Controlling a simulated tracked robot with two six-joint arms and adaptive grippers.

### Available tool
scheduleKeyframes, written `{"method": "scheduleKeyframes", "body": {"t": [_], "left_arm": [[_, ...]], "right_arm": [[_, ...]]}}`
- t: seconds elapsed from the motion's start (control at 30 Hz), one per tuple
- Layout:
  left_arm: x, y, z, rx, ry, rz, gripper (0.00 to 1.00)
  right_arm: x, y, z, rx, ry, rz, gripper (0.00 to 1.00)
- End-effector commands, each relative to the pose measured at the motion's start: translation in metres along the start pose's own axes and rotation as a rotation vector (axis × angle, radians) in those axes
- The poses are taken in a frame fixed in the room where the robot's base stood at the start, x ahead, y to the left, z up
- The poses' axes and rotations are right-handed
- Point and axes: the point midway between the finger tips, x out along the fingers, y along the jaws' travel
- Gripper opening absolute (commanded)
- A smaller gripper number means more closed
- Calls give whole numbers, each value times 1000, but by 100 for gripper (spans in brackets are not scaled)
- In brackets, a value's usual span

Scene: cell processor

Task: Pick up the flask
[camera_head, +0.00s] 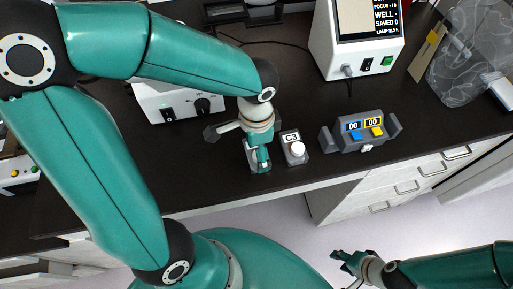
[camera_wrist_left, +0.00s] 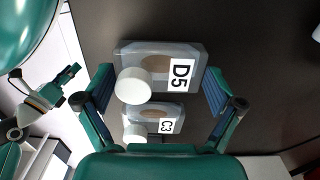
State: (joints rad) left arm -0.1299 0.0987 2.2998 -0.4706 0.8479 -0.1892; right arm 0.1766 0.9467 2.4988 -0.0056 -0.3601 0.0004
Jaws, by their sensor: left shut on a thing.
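A clear, flat flask labelled D5 (camera_wrist_left: 150,62) with a white cap lies between the two fingers of my left gripper (camera_wrist_left: 160,100) in the left wrist view. The fingers are shut on its sides. In the head view my left gripper (camera_head: 258,162) is over the front of the bench and hides most of this flask. I cannot tell whether it is clear of the bench. A smaller-looking flask labelled C3 (camera_head: 294,147) lies just to the right; it also shows in the left wrist view (camera_wrist_left: 150,113). My right gripper (camera_head: 347,268) is open and empty, off the bench front.
A grey counter device (camera_head: 364,130) with blue and yellow buttons stands right of the flasks. A white instrument with a screen (camera_head: 350,50) stands behind it. Another white box (camera_head: 165,100) is partly hidden behind my left arm. A clear bag (camera_head: 465,55) lies at the right. Dark bench (camera_head: 430,125) is free around these.

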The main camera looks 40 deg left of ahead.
Motion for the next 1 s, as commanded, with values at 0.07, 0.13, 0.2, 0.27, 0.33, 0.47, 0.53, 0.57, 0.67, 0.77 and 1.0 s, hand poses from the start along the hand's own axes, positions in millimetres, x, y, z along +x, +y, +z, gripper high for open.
{"method": "scheduleKeyframes", "body": {"t": [0.07, 0.13, 0.2, 0.27, 0.33, 0.47, 0.53, 0.57, 0.67, 0.77, 1.0], "left_arm": [[-4, 0, 0, 0, 1, -1, 58], [-8, 0, -1, 0, 2, -2, 58], [-15, 0, -1, -1, 3, -2, 58], [-23, -1, -1, -1, 5, -3, 58], [-35, 0, -1, 0, 6, -3, 58], [-65, 0, -2, 1, 8, -4, 58], [-85, 0, -2, 0, 9, -4, 58], [-94, 0, -2, 2, 9, -4, 58], [-123, 0, -2, 2, 9, -3, 58], [-148, 0, -1, 3, 6, -2, 58], [-187, 0, -1, 2, 3, 0, 58]], "right_arm": [[0, 0, 0, 0, 0, 0, 40], [-1, 0, 0, 0, 0, 0, 40], [-1, 0, 0, 0, 0, 0, 40], [-2, -1, 0, 0, 0, 0, 40], [-2, -1, 0, 0, 0, 0, 40], [-4, -1, 0, 0, 0, 0, 40], [-4, -2, 0, 0, 0, 0, 40], [-5, -2, 0, 0, 0, 0, 40], [-6, -2, 0, 0, 0, 0, 40], [-6, -2, 0, 0, 0, 0, 40], [-8, -3, 0, 0, 0, 0, 40]]}}
